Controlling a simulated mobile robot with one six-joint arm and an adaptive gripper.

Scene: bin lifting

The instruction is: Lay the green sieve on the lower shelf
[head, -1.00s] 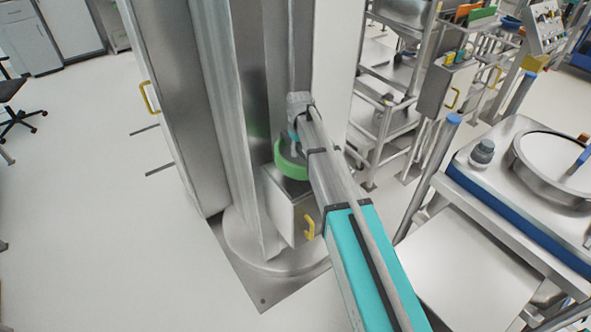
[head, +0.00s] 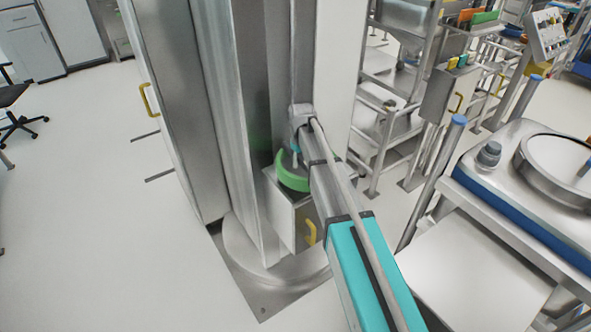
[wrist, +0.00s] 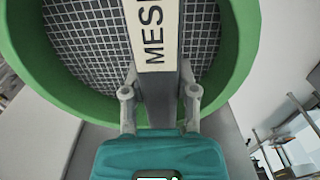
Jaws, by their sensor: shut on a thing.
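The green sieve (head: 293,184) is a round ring with a grey wire mesh. In the head view it is just above or at the top of a metal box; I cannot tell if they touch. In the wrist view the green rim (wrist: 240,70) fills most of the upper picture. A bar with a label reading "MES", partly cut off, crosses the mesh. My gripper (wrist: 160,92) is shut on this bar, with one finger on each side. In the head view my arm hides part of the sieve. I cannot identify the lower shelf with certainty.
The metal box (head: 286,216) with a yellow handle (head: 311,232) stands against a tall metal column (head: 220,120). A wheeled rack (head: 385,130) with shelves is behind to the right. A steel bench (head: 540,190) with a round lid is at right.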

